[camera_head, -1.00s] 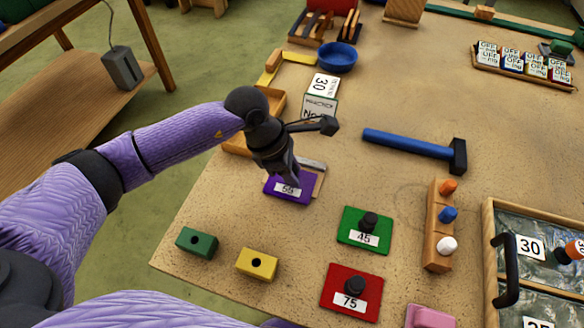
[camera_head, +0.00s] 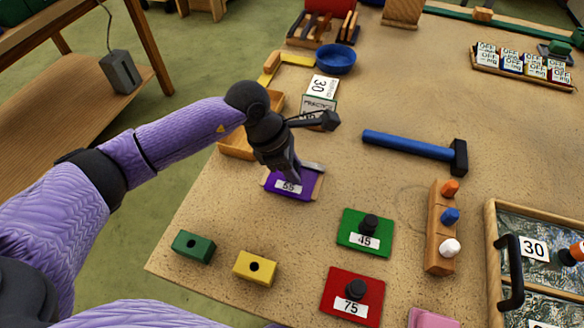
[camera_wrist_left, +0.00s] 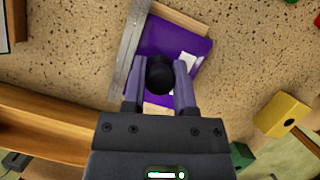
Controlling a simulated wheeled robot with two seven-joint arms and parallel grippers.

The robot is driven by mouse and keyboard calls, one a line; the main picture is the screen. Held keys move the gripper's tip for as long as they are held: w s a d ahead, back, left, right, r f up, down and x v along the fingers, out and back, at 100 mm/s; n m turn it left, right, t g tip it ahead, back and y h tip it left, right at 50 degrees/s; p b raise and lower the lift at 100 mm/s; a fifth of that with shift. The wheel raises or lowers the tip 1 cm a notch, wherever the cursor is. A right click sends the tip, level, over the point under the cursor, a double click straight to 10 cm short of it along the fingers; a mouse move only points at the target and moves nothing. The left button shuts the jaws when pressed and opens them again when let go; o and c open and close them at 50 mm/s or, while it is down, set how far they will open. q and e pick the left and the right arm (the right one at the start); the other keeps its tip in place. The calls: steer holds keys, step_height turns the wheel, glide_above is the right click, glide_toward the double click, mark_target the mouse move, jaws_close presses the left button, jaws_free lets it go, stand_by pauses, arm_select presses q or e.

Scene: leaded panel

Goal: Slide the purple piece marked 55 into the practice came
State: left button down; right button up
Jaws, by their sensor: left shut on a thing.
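The purple piece marked 55 (camera_head: 306,184) lies flat near the left edge of the table. It also shows in the left wrist view (camera_wrist_left: 176,40). My left gripper (camera_head: 290,174) is shut on its black knob (camera_wrist_left: 160,74), with a finger on each side. The practice came is a grey metal strip (camera_wrist_left: 130,48) on a wooden base; in the head view the strip (camera_head: 313,167) shows just beyond the piece. The piece's edge lies along the strip and looks close against it; I cannot tell whether it is inside the channel. My right gripper is out of view.
A green block (camera_head: 193,247) and a yellow block (camera_head: 255,268) stand near the front left edge. Green piece 45 (camera_head: 352,228) and red piece 75 (camera_head: 338,292) lie to the right.

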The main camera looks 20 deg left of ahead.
arm_select(q)
steer(key=shift+w, duration=0.25)
steer(key=shift+c, duration=1.6)
jaws_free()
steer(key=shift+s+r, duration=0.1)
steer(key=shift+a+r, duration=0.15)
steer(key=shift+r, duration=0.2)
steer(key=p+v, duration=0.1)
steer(key=v, duration=0.8)
steer(key=shift+s, duration=0.2)
